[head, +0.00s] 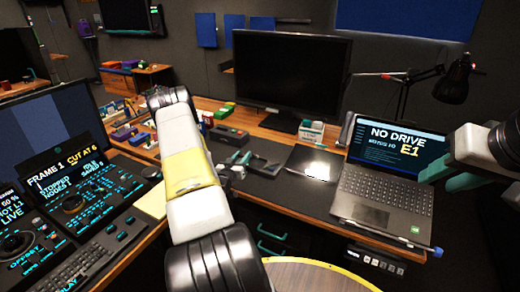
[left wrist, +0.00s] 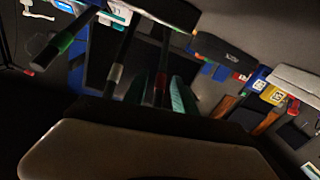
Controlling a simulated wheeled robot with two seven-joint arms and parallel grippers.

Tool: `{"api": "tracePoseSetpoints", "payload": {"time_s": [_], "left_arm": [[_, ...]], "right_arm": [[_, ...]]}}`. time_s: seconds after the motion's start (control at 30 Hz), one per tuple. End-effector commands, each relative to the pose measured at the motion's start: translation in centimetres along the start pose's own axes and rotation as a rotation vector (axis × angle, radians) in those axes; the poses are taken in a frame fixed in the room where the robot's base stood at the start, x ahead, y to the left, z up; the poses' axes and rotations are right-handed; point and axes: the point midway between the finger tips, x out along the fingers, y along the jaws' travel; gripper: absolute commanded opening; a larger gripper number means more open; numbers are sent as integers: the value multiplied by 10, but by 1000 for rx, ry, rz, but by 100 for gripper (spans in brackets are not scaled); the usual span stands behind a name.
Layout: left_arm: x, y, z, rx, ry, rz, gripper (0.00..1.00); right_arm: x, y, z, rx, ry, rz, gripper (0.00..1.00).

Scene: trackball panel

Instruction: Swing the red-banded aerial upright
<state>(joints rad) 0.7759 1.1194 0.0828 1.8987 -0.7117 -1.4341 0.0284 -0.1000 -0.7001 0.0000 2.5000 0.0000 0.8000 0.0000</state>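In the left wrist view a thin dark rod with a red part (left wrist: 161,80) stands near the middle; it looks like the red-banded aerial, but the picture is too dark to be sure. Beside it are a rod with a pale band (left wrist: 115,73) and a dark rod with a green part (left wrist: 65,42). A teal finger of my left gripper (left wrist: 182,101) shows close to the red-marked rod; I cannot tell whether they touch. In the head view my left gripper (head: 236,164) is over the dark desk mat, partly hidden by its arm. My right gripper (head: 450,176) is by the laptop, teal fingers apart.
A laptop (head: 385,205) stands at the right, with a closed dark tablet-like panel (head: 315,161) beside it. A large monitor (head: 290,75) and a desk lamp (head: 456,80) are behind. Control consoles (head: 75,200) fill the left. Small boxes stand around the monitor's foot.

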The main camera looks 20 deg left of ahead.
Motion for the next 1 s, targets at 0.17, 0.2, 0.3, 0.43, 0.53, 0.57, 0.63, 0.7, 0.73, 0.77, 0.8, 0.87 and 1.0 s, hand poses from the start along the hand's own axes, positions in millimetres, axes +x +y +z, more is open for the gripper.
{"api": "tracePoseSetpoints", "payload": {"time_s": [0.17,0.2,0.3,0.43,0.53,0.57,0.63,0.7,0.73,0.77,0.8,0.87,1.0], "left_arm": [[1,0,0,-1,0,-1,33],[1,0,0,-1,0,-1,33],[1,0,0,-1,0,-1,19],[1,0,0,0,0,-1,0],[1,0,0,0,0,-1,0],[1,0,0,0,0,-1,0],[1,0,0,0,0,-1,0],[1,0,0,0,0,-1,0],[1,0,0,0,0,-1,0],[1,0,0,0,0,-1,0],[1,0,0,0,0,-1,0],[1,0,0,0,0,-1,0],[1,0,0,0,0,-1,0]], "right_arm": [[0,0,0,0,0,0,36],[0,0,0,0,0,0,36],[0,0,0,0,0,0,36],[0,0,0,0,0,0,36],[0,0,0,0,0,0,36],[0,0,0,0,0,0,36],[0,0,0,0,0,0,36],[0,0,0,0,0,0,36],[0,0,0,0,0,0,36],[0,0,0,0,0,0,36],[0,0,0,0,0,0,36],[0,0,0,0,0,0,36],[0,0,0,0,0,0,36]]}}
